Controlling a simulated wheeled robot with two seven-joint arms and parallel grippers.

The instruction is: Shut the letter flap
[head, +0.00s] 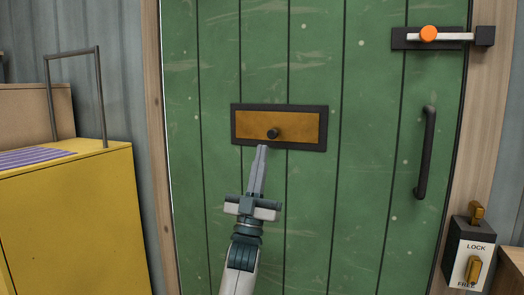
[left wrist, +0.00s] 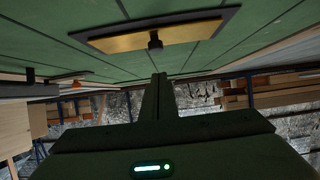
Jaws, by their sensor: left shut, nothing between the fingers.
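The letter flap (head: 300,127) is a brass-coloured plate in a dark frame (head: 280,108) on the green door. A dark round knob (head: 272,133) sits at its lower middle. The flap looks close to flush with its frame; I cannot tell whether a small gap is left. In the left wrist view the flap (left wrist: 120,41) and knob (left wrist: 155,41) show beyond the shut fingertips (left wrist: 159,76), which look apart from the knob. My right gripper is not in view.
The green door (head: 350,200) has a bolt with an orange knob (head: 428,34) at top right and a dark handle (head: 426,150). A lock box (head: 468,250) stands at lower right. A yellow cabinet (head: 70,215) stands at left. The door around the flap is clear.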

